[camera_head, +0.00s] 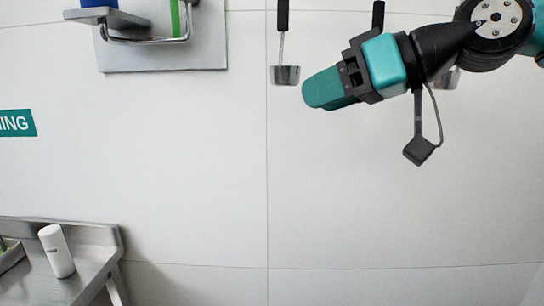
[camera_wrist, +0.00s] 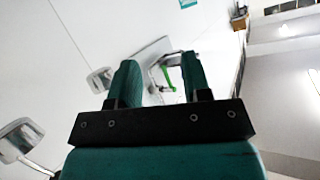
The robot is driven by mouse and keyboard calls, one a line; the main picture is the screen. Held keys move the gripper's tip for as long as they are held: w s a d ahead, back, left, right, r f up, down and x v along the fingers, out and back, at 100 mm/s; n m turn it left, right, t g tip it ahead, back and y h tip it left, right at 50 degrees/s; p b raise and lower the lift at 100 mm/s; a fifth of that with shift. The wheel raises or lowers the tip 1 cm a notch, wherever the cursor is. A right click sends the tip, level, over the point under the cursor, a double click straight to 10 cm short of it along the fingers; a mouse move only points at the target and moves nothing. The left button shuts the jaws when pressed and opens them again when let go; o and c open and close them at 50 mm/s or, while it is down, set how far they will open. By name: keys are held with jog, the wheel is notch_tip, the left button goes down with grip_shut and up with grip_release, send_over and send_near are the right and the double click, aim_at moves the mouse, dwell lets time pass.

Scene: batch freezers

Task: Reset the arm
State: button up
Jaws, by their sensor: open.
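My gripper (camera_head: 322,90) is raised at the upper right of the head view, in front of a white tiled wall, and points left. In the wrist view my gripper (camera_wrist: 158,85) shows its two green fingers spread apart with nothing between them. The fingers look empty. A small wrist-mounted box hangs below my arm on a bracket in the head view.
A metal ladle (camera_head: 285,74) hangs on the wall beside my gripper; another is partly hidden behind my arm. A wall rack (camera_head: 165,55) is at upper left. A steel table (camera_head: 95,262) at lower left bears a white bottle (camera_head: 57,251).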

jog(key=s+d+f+m+g+h, duration=0.1)
jog(key=s+d+f+g+h, duration=0.2)
jog(key=s+f, duration=0.5)
jog(key=s+d+f+m+g+h, duration=0.2)
jog(key=s+d+f+h, duration=0.2)
jog(key=s+f, duration=0.5)
notch_tip(320, 180, down, 4)
jog(key=shift+d+f+g+h, duration=0.25)
jog(key=shift+d+g+h, duration=0.05)
jog(key=shift+d+g, duration=0.15)
jog(key=shift+a, duration=0.15)
